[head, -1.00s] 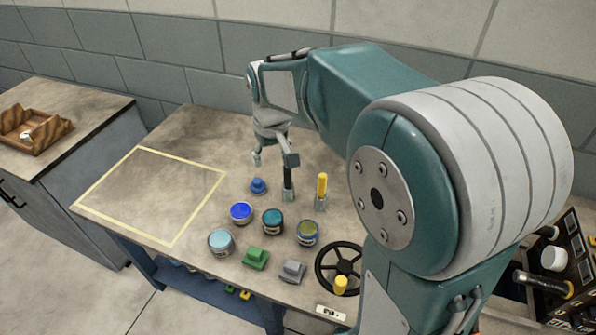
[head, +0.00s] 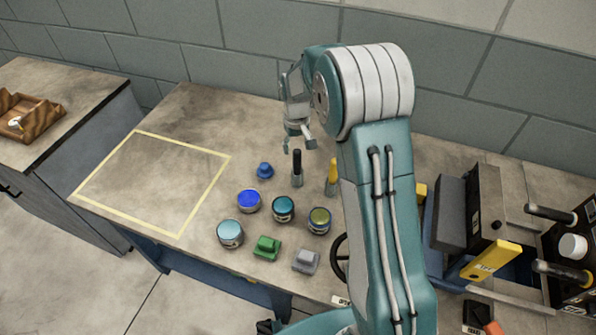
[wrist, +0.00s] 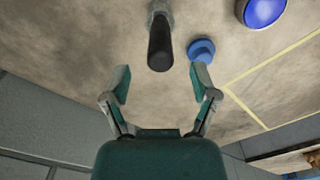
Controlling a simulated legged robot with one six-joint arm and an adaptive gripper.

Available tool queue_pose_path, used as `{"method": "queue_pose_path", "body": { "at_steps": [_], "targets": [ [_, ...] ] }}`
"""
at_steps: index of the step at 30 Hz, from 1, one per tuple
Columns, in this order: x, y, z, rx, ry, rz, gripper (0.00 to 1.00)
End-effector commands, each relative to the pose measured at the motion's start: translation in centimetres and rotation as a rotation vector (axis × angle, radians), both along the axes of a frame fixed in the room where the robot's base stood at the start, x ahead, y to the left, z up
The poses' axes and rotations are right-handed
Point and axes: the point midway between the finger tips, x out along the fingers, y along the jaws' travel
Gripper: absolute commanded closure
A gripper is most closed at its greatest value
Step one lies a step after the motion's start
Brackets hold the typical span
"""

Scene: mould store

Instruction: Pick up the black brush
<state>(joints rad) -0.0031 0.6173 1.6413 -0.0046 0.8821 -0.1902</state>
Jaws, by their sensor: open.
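The black brush (head: 297,166) stands upright on the worktable, its dark handle pointing up and its grey metal end at the bottom. In the wrist view the brush (wrist: 159,42) lies ahead of the fingertips, near the top middle. My gripper (head: 299,145) is above and behind the brush in the head view. In the wrist view my gripper (wrist: 160,76) has its two fingers spread wide, with nothing between them but bare tabletop. The brush is apart from both fingers.
A blue knob-shaped piece (head: 265,171) stands left of the brush, and a yellow-handled brush (head: 332,178) stands right, partly hidden by my arm. Paint cans (head: 283,209) and green (head: 267,247) and grey (head: 306,260) blocks stand in front. A yellow-taped area (head: 150,185) is empty.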

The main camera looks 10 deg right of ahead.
Motion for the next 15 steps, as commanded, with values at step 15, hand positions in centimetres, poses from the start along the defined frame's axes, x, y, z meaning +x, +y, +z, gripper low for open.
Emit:
{"method": "queue_pose_path", "body": {
  "at_steps": [15],
  "targets": [
    [-0.2,-0.1,-5.5,0.000,0.000,0.000,0.24]
  ]
}}
